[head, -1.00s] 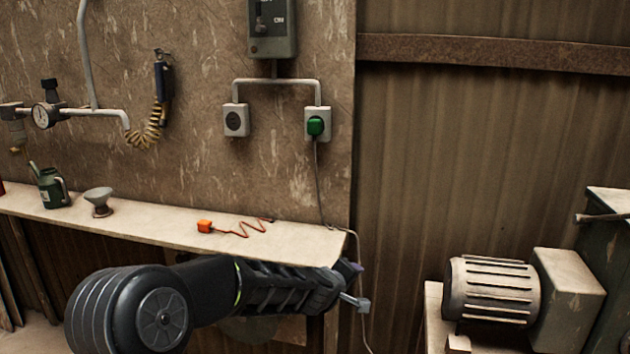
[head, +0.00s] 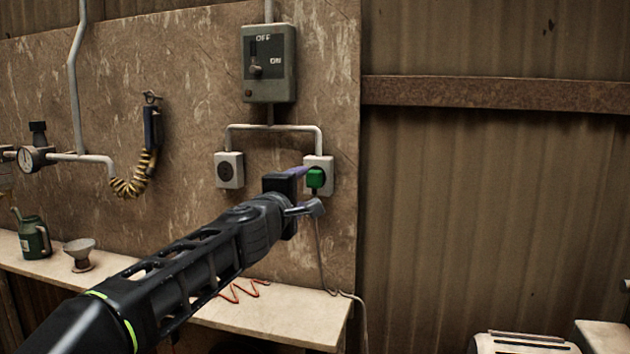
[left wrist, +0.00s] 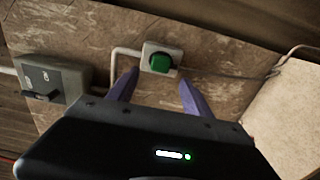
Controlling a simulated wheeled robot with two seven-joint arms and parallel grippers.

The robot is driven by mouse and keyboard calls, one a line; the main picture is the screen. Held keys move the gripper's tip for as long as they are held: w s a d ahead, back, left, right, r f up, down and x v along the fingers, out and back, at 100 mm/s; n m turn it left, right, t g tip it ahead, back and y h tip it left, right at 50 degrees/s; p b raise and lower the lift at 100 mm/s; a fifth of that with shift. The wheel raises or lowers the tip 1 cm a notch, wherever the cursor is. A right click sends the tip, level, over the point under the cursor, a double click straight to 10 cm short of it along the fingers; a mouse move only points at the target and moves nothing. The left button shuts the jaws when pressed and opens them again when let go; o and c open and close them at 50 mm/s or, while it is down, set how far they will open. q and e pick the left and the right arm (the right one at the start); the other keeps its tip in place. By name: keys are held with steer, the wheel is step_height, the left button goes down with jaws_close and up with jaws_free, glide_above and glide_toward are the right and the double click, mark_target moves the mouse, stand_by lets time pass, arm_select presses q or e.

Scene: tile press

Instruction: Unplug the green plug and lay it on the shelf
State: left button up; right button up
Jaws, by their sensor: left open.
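The green plug (head: 316,178) sits in the right wall socket (head: 324,161), with a grey cord hanging from it past the shelf's right end. My left gripper (head: 308,172) is raised in front of that socket. In the left wrist view the green plug (left wrist: 160,63) appears ahead, between the two open purple fingers (left wrist: 158,88), which are apart from each other and hold nothing. I cannot tell whether a finger touches the plug. The pale shelf (head: 300,312) runs along the wall below, partly hidden by my left arm. My right gripper is not in view.
An empty socket (head: 229,170) is left of the plug, under a grey switch box (head: 268,63). A green can (head: 34,238) and a funnel (head: 80,254) stand on the shelf's left. A red cord (head: 243,290) lies on the shelf. The shelf's right end looks clear.

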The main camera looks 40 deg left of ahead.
mark_target(313, 180)
arm_select(q)
steer(key=shift+p+x, duration=0.7)
steer(key=shift+x, duration=3.85)
steer(key=shift+c, duration=0.6)
jaws_close()
steer(key=shift+s, duration=0.1)
steer(key=shift+v, duration=1.4)
steer(key=shift+b+v, duration=0.45)
steer(key=shift+v, duration=1.05)
